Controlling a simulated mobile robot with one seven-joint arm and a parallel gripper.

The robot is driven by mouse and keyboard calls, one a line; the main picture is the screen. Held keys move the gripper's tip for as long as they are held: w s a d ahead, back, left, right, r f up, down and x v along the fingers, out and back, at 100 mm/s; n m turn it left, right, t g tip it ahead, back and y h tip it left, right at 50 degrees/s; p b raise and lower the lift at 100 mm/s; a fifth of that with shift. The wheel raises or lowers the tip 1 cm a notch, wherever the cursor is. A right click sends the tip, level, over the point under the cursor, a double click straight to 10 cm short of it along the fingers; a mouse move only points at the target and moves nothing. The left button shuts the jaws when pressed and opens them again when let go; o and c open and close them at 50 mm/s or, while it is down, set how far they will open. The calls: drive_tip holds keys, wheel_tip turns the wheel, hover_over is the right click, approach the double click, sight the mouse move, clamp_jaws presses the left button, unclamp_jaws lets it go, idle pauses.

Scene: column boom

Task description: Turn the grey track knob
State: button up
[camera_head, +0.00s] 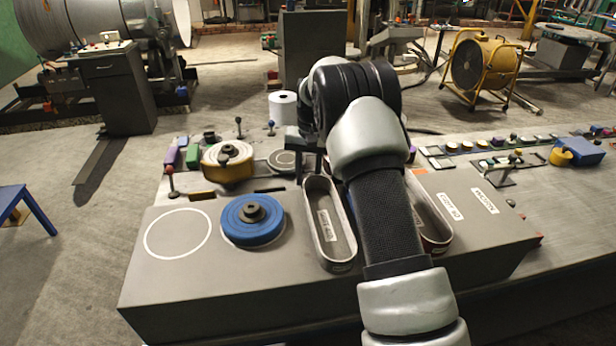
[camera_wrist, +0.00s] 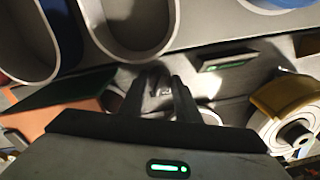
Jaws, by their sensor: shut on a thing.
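My gripper (camera_head: 310,165) reaches down onto the console behind the grey oval trays, in the head view. In the wrist view, its two dark fingers (camera_wrist: 161,92) are close together with a small grey piece between the tips. This looks like the grey track knob (camera_wrist: 163,88), with the fingers shut on it. The fingers cover most of the knob, and I cannot tell its turn angle. In the head view my gripper and arm hide it.
A yellow spool (camera_head: 227,172) and a blue disc (camera_head: 252,222) stand left of my gripper. Two oval trays, one showing its rim (camera_head: 309,222), lie in front. A white roll (camera_head: 283,108) stands behind. A red-topped lever (camera_head: 171,180) rises at the left edge.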

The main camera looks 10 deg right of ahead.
drive_tip(key=shift+r, duration=0.1)
drive_tip(key=o, duration=1)
drive_tip(key=shift+o, duration=0.2)
drive_tip(key=shift+r, duration=0.1)
wheel_tip(320, 180, up, 17)
drive_tip(key=shift+d, duration=0.4)
drive_tip(key=shift+s+r, duration=0.15)
